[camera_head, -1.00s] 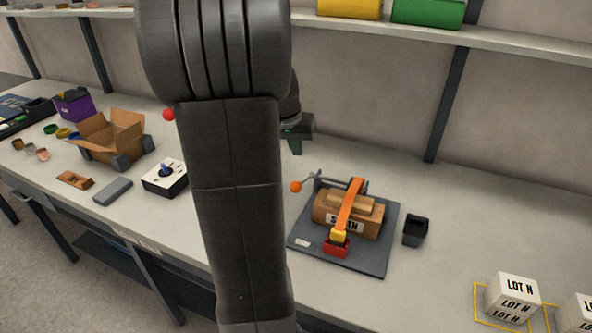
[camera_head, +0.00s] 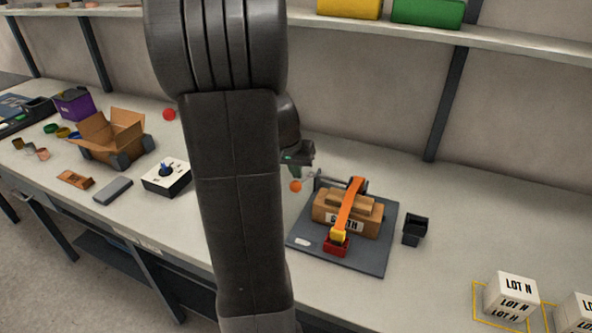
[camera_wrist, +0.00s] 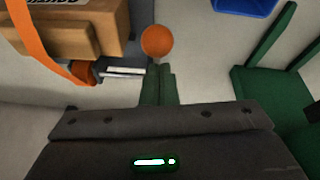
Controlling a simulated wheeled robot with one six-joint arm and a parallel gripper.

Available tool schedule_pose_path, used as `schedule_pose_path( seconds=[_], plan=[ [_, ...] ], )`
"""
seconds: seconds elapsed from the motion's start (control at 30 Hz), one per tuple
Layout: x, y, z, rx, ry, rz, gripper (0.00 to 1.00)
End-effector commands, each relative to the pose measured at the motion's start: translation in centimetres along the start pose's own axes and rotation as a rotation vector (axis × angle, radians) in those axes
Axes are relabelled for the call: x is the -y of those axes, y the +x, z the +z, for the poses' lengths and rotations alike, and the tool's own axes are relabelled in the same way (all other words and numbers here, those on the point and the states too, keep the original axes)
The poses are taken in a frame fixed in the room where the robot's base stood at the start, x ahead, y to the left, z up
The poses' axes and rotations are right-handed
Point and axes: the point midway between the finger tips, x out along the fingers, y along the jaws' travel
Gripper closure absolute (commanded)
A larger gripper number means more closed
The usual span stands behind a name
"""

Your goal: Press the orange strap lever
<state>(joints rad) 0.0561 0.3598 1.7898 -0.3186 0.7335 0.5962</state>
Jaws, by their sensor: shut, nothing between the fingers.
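The strap lever is a grey rod with an orange ball (camera_head: 295,186) at its end, on the left side of a strapping fixture. An orange strap (camera_head: 350,205) runs over a cardboard box (camera_head: 371,221) on a dark base plate (camera_head: 368,259). My gripper (camera_head: 303,174) is shut and empty, just above and behind the ball. In the wrist view the orange ball (camera_wrist: 157,42) lies just beyond the green fingertips (camera_wrist: 158,72). I cannot tell whether they touch it. My arm hides part of the table in the head view.
A black cup (camera_head: 415,230) stands right of the base plate. A white box with a blue joystick (camera_head: 166,176) and an open carton (camera_head: 112,138) are at the left. White LOT N cubes (camera_head: 511,298) sit at the front right.

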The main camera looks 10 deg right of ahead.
Motion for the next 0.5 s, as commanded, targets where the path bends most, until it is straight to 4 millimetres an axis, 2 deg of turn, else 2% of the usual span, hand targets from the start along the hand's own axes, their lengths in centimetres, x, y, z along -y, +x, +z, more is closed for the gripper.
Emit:
schedule_pose_path(
  seconds=[0.5],
  plan=[
    [0.4, 1.6, 1.6, -0.113, 0.003, 0.017, 1.00]
  ],
)
